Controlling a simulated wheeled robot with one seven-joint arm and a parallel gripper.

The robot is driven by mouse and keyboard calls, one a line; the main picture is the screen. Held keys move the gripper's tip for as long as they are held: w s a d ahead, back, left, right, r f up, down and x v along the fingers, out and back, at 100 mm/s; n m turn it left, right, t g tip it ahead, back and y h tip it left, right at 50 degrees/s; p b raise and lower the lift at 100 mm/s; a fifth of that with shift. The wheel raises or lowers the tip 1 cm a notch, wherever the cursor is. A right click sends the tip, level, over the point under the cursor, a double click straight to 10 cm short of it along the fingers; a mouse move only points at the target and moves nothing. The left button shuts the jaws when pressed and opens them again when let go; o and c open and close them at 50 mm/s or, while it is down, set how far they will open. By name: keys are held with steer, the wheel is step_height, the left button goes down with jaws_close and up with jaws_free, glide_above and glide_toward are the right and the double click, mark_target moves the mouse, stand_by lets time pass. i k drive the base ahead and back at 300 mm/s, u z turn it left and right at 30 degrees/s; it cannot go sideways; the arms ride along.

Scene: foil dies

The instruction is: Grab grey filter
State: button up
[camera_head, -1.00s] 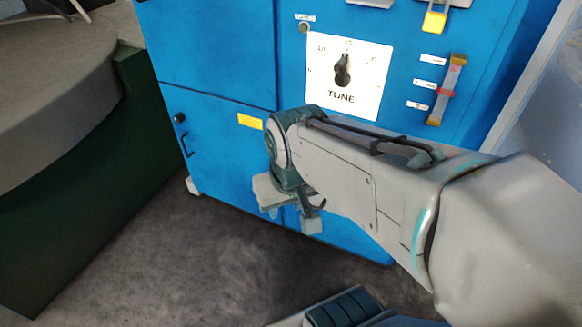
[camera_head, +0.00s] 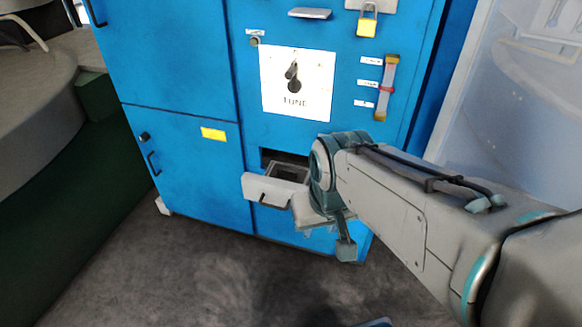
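An open drawer (camera_head: 272,190) with a pale front juts from the lower part of the blue cabinet (camera_head: 190,60). A grey frame with a dark middle (camera_head: 287,173) shows inside it. I cannot tell whether this is the grey filter or the drawer's own walls; no other grey filter is clearly visible. My gripper (camera_head: 328,235) is just right of and in front of the drawer, pointing down. Its fingers look spread apart with nothing visible between them. My wrist hides the drawer's right end.
The cabinet bears a TUNE dial (camera_head: 293,86), a yellow padlock (camera_head: 367,25), a vertical tube (camera_head: 387,88) and a yellow label (camera_head: 213,134). A dark green block with a round grey top (camera_head: 35,100) stands at left. The grey floor (camera_head: 190,270) before the cabinet is clear.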

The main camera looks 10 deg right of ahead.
mark_target(287, 175)
steer(key=z, duration=0.75)
steer(key=i, duration=0.75)
steer(key=u, duration=0.8)
steer(key=k, duration=0.5)
steer(key=u, duration=1.8)
steer(key=i, duration=0.85)
steer(key=z, duration=0.05)
